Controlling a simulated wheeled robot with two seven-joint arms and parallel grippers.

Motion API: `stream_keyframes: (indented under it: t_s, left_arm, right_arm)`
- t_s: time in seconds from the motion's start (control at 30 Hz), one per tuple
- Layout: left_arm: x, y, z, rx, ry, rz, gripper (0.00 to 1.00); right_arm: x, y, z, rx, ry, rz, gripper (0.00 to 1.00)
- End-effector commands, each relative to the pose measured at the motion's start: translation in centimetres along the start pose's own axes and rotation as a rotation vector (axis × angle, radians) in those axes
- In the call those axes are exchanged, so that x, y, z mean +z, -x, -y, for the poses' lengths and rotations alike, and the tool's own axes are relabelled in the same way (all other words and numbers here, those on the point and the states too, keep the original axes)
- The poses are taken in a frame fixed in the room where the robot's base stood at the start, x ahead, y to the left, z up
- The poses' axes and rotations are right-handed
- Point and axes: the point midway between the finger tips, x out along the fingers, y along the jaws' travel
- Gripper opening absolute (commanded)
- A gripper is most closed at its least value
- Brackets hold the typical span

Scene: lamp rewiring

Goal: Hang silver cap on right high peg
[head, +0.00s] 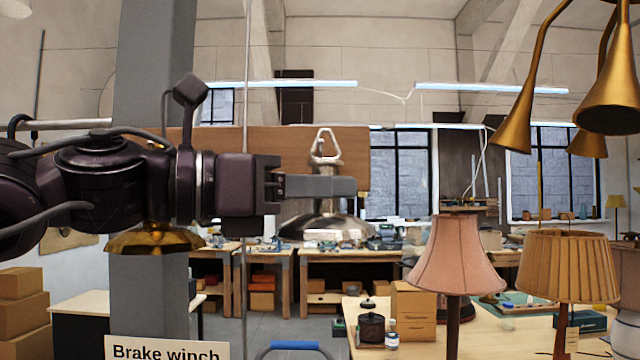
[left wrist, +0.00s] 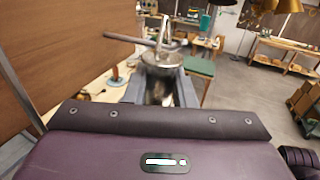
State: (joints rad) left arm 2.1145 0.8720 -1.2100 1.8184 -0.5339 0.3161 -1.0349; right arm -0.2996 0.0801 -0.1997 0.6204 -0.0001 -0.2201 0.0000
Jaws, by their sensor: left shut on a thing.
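The silver cap (head: 325,222) is a bell-shaped shade with a triangular wire loop (head: 325,143) on top. It hangs upright from my left gripper (head: 318,187), whose fingers are shut on its neck. The fingers hide the neck. In the left wrist view the cap (left wrist: 162,59) shows beyond the fingers (left wrist: 162,88). A dark peg (left wrist: 128,39) sticks out from the brown board (left wrist: 60,45), its tip close to the loop. I cannot tell whether the peg passes through the loop. The brown board also shows behind the loop in the head view (head: 352,160). My right gripper is out of view.
A gold cap (head: 155,239) shows below my left arm, in front of a grey column (head: 153,300). A "Brake winch" sign (head: 165,348) stands below. A pink lamp (head: 455,255) and a tan lamp (head: 568,265) stand at the right. Brass lamp shades (head: 608,95) hang upper right.

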Motion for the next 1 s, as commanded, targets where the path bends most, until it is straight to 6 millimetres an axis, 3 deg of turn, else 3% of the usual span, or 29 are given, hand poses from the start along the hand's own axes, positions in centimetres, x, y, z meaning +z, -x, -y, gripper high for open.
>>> stream_keyframes:
  t_s: [1.0]
  left_arm:
    - [-0.38,0.47,-0.13,0.000,0.001,0.001,0.00]
  right_arm:
    - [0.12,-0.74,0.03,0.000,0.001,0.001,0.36]
